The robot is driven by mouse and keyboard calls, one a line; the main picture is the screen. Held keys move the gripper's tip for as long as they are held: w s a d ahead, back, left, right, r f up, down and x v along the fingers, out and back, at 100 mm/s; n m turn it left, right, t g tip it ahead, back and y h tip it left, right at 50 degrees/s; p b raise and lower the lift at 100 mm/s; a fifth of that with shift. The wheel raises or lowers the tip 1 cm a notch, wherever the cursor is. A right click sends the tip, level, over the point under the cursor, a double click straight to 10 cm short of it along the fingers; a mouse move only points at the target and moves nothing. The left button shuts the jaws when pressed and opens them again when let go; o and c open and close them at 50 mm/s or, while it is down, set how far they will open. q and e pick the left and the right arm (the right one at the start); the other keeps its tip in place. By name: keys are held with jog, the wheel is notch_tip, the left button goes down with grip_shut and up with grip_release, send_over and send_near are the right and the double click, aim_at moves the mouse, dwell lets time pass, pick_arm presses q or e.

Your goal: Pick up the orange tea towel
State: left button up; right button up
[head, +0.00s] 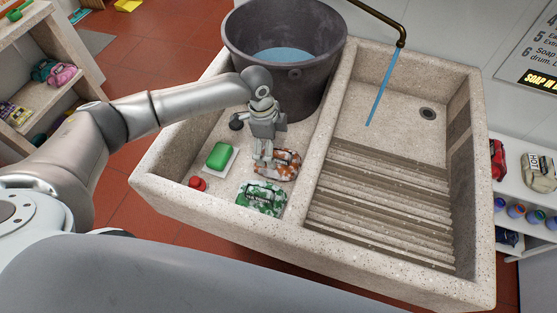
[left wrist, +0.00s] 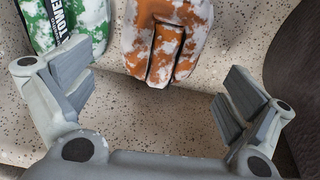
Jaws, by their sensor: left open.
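The orange tea towel (head: 283,165) is an orange and white folded bundle lying in the left part of the stone washboard. My right gripper is not in view.
A green and white towel (head: 262,198) lies just in front. A green soap on a white dish (head: 219,156) and a red object (head: 197,184) lie to the left. A large dark bucket with water (head: 285,50) stands behind. The ribbed basin (head: 385,190) is at right, under a running tap (head: 401,40).

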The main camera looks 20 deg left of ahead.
aim_at(277, 153)
pick_arm(q)
jog(key=shift+w+d+f, duration=0.1)
jog(key=shift+f, duration=0.75)
jog(key=shift+w+d+f+p, duration=0.1)
jog(key=shift+d+f+p, duration=0.15)
jog(key=shift+f, duration=1.05)
jog(key=shift+w+d+f+p, duration=0.1)
jog(key=shift+d+f, duration=0.25)
jog(key=shift+f, duration=0.9)
jog(key=shift+c, duration=0.3)
jog(key=c, duration=0.8)
jog(key=shift+c, duration=0.2)
jog(key=shift+r, duration=0.1)
